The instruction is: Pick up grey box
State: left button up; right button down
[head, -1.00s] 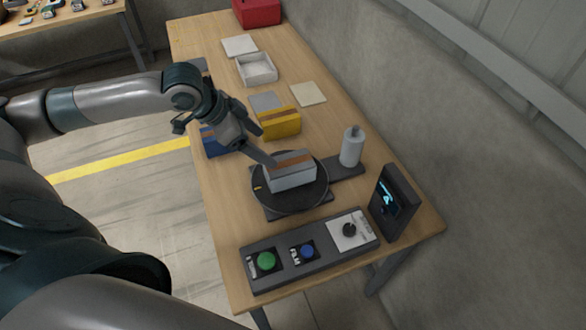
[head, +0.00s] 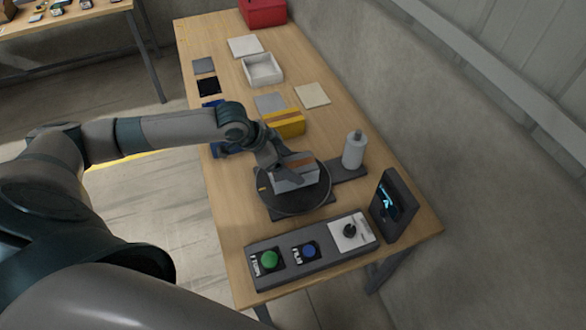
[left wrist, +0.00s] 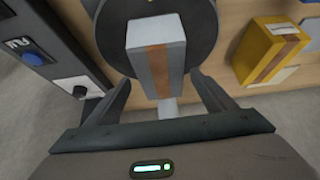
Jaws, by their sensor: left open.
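The grey box (head: 298,183) with a brown stripe on top sits on the round black turntable (head: 290,207). In the left wrist view the grey box (left wrist: 142,47) rises between the spread fingers of my left gripper (left wrist: 164,98), with the black disc (left wrist: 203,15) behind it. In the head view my left gripper (head: 291,172) is at the box, its fingers on either side of it. It is open and does not grip the box. Part of the box is hidden behind the gripper in the head view. My right gripper is not seen.
A yellow box (head: 286,123) stands behind the turntable and a white bottle (head: 354,150) to its right. A control panel (head: 310,252) with green and blue buttons and a tilted screen (head: 391,203) are in front. An open white tray (head: 262,70) lies farther back.

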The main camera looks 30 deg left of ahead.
pick_arm(q)
jog(key=shift+w+d+f, duration=0.2)
jog(key=shift+w+f, duration=0.05)
jog(key=shift+f, duration=0.2)
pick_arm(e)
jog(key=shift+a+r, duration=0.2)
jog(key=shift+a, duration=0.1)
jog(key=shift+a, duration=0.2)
pick_arm(q)
jog(key=shift+w+d+f+p, duration=0.1)
jog(key=shift+w+f+p, duration=0.15)
jog(key=shift+p, duration=0.2)
jog(key=p+x, duration=0.2)
jog(key=x, duration=0.1)
jog(key=shift+w+d+f, duration=0.1)
jog(key=shift+f, duration=0.25)
jog(key=shift+w+d+f, duration=0.1)
jog(key=shift+w+f, duration=0.05)
jog(key=shift+f, duration=0.25)
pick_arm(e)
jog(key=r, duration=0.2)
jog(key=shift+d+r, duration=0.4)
